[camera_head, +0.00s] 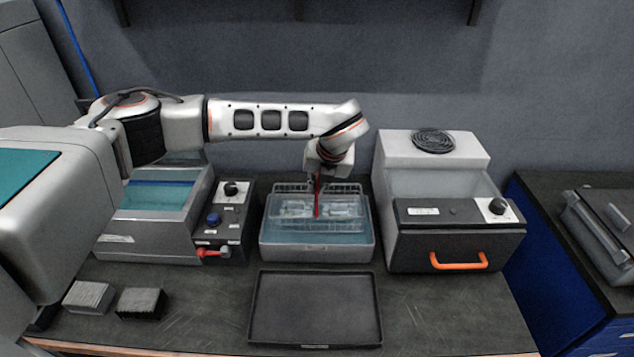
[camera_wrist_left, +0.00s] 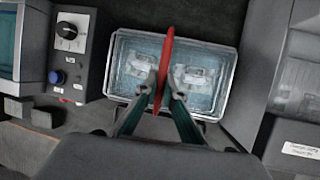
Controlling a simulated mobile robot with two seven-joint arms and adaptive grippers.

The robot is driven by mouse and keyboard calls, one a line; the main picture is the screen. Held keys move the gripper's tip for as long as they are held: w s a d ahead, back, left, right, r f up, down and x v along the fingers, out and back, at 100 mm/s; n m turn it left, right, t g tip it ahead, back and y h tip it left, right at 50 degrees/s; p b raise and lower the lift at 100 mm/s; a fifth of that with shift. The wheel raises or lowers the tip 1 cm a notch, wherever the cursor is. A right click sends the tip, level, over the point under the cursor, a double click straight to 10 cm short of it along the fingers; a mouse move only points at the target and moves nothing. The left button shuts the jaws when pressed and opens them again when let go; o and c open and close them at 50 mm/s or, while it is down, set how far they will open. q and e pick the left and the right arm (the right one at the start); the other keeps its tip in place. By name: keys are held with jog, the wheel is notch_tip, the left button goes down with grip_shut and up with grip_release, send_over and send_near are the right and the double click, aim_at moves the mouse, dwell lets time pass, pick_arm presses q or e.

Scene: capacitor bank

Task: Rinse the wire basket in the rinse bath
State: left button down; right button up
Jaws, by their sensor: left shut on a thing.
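The rinse bath (camera_head: 318,254) is a grey open tub with bluish liquid, in the middle of the bench. The wire basket (camera_head: 291,222) is inside the tub's outline, its wire rim showing above the tub's walls, with pale clear items in it. The basket also shows from above in the left wrist view (camera_wrist_left: 197,75). A red handle (camera_head: 317,198) stands up from the basket. My left gripper (camera_wrist_left: 163,95) is shut on the red handle, above the bath. How deep the basket sits in the liquid is hard to tell. My right gripper is not in view.
A tank with teal liquid (camera_head: 155,195) and a knobbed control panel (camera_head: 228,215) stand left of the bath. A grey machine with an orange handle (camera_head: 457,262) stands right. A black empty tray (camera_head: 315,308) lies in front. Two small ribbed blocks (camera_head: 140,303) lie front left.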

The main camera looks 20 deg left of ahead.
aim_at(314, 212)
pick_arm(q)
notch_tip(314, 212, down, 2)
jog(key=shift+f+b, duration=0.1)
jog(key=shift+b, duration=0.5)
jog(key=shift+f+b, duration=0.85)
jog(key=shift+f, duration=0.6)
jog(key=shift+f+b, duration=0.6)
jog(key=shift+f, duration=1.05)
